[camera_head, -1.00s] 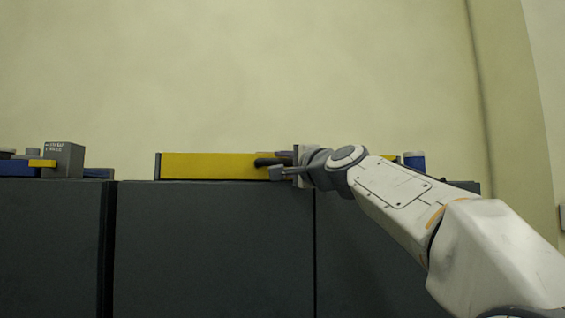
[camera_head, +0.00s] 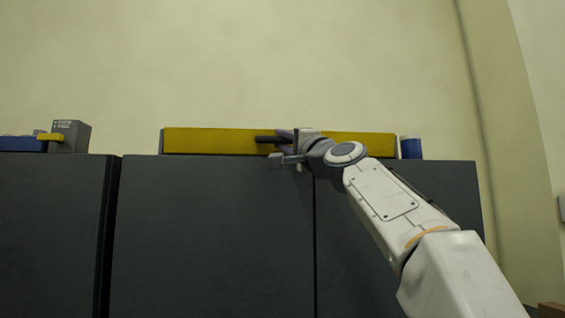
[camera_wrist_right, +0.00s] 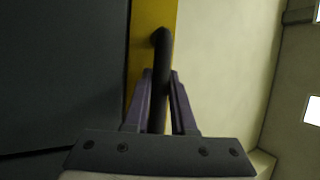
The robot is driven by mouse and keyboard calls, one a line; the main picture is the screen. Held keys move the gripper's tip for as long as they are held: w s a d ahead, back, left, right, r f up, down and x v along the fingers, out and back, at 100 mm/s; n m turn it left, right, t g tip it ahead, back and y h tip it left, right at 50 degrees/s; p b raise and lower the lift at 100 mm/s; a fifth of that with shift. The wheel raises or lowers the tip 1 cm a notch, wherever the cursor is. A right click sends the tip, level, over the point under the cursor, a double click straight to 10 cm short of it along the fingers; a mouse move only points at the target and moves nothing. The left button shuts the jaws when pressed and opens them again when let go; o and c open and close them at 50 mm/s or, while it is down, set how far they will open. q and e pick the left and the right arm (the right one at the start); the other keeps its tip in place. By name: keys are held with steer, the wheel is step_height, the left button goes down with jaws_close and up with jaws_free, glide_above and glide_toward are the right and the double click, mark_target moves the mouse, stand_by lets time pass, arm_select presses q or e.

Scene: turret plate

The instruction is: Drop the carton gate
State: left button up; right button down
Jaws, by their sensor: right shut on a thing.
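The carton gate is a long yellow bar (camera_head: 210,141) on top of the dark cabinets in the head view. It also shows in the right wrist view (camera_wrist_right: 141,62). A black handle (camera_wrist_right: 161,55) stands out from its face. My right gripper (camera_head: 280,148) is at the bar's front, its fingers on either side of the handle. In the right wrist view the gripper (camera_wrist_right: 160,85) is shut on the handle. My arm hides part of the bar's middle. My left gripper is not in view.
Dark grey cabinets (camera_head: 215,230) fill the space below the bar. A grey block (camera_head: 69,136) and a blue part (camera_head: 22,144) stand at the left. A blue cylinder (camera_head: 411,148) stands by the bar's right end. A plain wall is behind.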

steer(key=f+n+t+y+b, duration=0.1)
steer(key=b, duration=0.2)
steer(key=shift+f, duration=0.3)
steer(key=shift+s+n+y+b, duration=0.1)
steer(key=shift+n+y+b, duration=0.5)
steer(key=shift+y, duration=0.2)
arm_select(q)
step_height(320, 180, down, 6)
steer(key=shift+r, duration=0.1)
arm_select(e)
steer(key=shift+n+t+y, duration=0.3)
steer(key=shift+t, duration=0.1)
steer(key=shift+s+f+n+y, duration=0.15)
steer(key=shift+n+y, duration=0.15)
steer(key=c, duration=0.8)
jaws_free()
steer(key=shift+o, duration=0.2)
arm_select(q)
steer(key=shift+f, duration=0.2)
